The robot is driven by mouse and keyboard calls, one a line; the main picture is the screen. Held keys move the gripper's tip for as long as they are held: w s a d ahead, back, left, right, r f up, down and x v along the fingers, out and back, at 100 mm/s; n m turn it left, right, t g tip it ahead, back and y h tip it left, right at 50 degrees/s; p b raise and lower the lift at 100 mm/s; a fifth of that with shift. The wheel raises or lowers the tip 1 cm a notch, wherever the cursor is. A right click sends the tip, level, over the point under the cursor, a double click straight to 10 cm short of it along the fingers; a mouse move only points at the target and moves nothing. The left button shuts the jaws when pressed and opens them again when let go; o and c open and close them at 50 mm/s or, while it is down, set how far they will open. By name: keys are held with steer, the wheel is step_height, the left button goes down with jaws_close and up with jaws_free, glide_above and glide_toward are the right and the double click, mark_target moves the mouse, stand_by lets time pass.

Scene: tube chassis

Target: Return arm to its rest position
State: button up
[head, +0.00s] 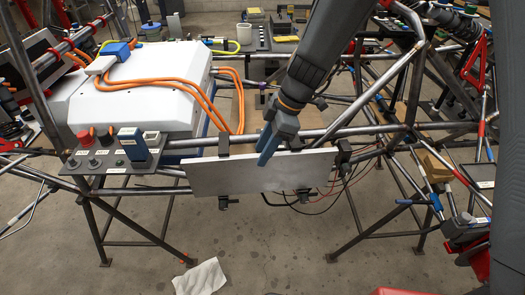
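My arm (320,60) comes down from the top right of the head view. My gripper (266,150) is at its lower end, with blue fingers pointing down and to the left. The fingers are just above or in front of the top edge of a pale flat panel (225,175) on the chassis front. I cannot tell whether they touch it. The fingers overlap from this angle, so their opening is hidden. No object shows clearly between them.
A tube chassis (350,125) surrounds the arm. A white box (145,85) with orange cables (185,85) sits left. A switch plate (125,160) with a red button (84,138) is front left. Dark cables (325,195) hang right of the panel. A white cloth (200,278) lies on the floor.

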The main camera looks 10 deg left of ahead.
steer(key=b+v, duration=0.1)
steer(key=v, duration=0.6)
steer(key=s+d+f+m+h, duration=0.1)
steer(key=s+d+m, duration=0.2)
steer(key=d+m, duration=0.4)
steer(key=s+d+f+m+t+h, duration=0.1)
steer(key=s+d+m, duration=0.2)
steer(key=d+m, duration=0.4)
steer(key=s+d+f+m+t+h, duration=0.1)
steer(key=s+d+m, duration=0.3)
steer(key=d, duration=0.9)
steer(key=m+h, duration=0.1)
steer(key=m, duration=0.2)
steer(key=shift+d, duration=0.2)
steer(key=shift+f, duration=0.1)
steer(key=shift+c, duration=0.6)
